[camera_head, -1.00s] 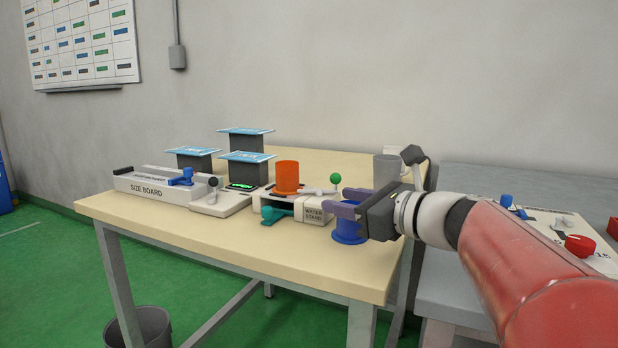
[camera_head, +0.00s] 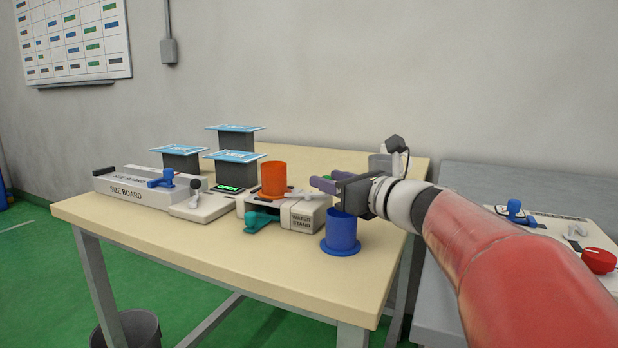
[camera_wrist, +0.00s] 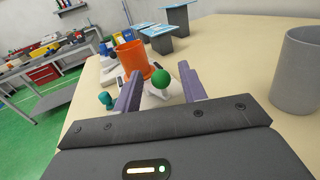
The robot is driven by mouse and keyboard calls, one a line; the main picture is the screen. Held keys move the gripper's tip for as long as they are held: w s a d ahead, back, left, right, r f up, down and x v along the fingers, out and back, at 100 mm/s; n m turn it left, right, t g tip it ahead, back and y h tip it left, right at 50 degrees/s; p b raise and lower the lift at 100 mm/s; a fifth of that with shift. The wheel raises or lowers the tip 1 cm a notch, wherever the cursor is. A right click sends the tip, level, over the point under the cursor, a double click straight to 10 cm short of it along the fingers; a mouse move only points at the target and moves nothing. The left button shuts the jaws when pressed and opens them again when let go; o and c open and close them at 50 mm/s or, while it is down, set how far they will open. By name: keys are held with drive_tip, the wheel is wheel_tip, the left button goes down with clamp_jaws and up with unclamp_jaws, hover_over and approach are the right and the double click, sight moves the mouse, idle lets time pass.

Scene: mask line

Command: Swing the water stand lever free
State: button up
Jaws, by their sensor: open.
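The white water stand (camera_head: 304,220) is on the table with an orange cup (camera_head: 273,179) on top and a teal part (camera_head: 262,221) at its front. Its lever ends in a green ball knob (camera_wrist: 160,78), clear in the wrist view. In the head view the knob is mostly hidden behind my fingers. My gripper (camera_wrist: 161,73) is open, with its two purple fingers on either side of the knob in the wrist view; I cannot tell whether they touch it. In the head view my gripper (camera_head: 324,183) is at the right end of the stand.
A blue cup (camera_head: 341,235) stands just below my gripper, right of the stand. A grey cup (camera_wrist: 298,72) is to the right. The size board (camera_head: 130,189) and several dark blocks with blue tops (camera_head: 235,156) lie left and behind. The table front is clear.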

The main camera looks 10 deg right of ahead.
drive_tip(key=shift+x, duration=0.95)
clamp_jaws()
